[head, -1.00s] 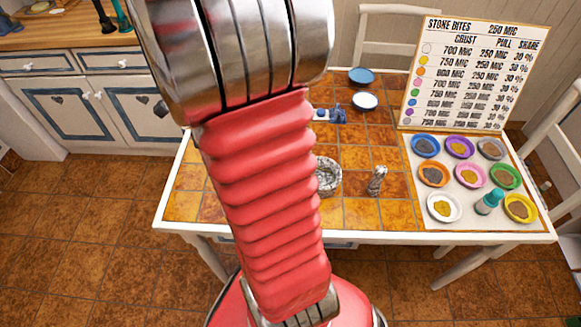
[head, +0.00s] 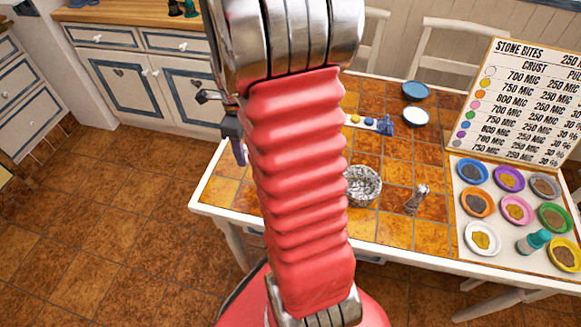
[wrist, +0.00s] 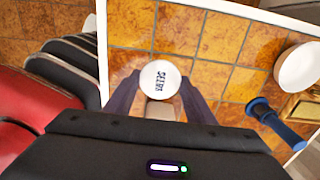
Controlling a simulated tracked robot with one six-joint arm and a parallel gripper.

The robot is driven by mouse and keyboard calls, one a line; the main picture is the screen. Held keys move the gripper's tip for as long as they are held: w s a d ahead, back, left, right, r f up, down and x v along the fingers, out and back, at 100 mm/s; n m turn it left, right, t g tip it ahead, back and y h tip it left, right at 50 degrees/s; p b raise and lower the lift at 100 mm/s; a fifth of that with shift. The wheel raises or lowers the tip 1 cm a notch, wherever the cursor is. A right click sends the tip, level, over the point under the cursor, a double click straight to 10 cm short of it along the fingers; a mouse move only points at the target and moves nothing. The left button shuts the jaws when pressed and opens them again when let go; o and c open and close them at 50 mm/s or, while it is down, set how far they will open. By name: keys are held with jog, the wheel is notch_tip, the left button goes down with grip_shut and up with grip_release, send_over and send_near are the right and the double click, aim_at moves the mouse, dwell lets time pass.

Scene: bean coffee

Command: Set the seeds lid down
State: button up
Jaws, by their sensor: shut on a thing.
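The seeds lid (wrist: 160,80) is a round white disc with dark lettering, seen from above in the wrist view. My gripper (wrist: 158,100) is shut on it, with a dark finger on each side. Orange table tiles show beneath and around the lid; I cannot tell how high it is above them. In the head view a small dark part of my gripper (head: 236,140) shows left of my red arm, and the lid cannot be made out there. The tiled table (head: 400,232) has a white edge.
A stone bowl (head: 364,186) and a small upright shaker-like item (head: 417,199) stand on the table. Several coloured bowls (head: 482,240) and a sign (head: 525,100) fill the right. Bare tiles lie between.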

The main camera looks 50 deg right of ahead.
jog(key=shift+f, duration=3.15)
jog(key=shift+f, duration=1.85)
jog(key=o, duration=1)
jog(key=shift+f, duration=0.1)
notch_tip(320, 180, up, 12)
jog(key=shift+f, duration=0.1)
jog(key=shift+r, duration=0.2)
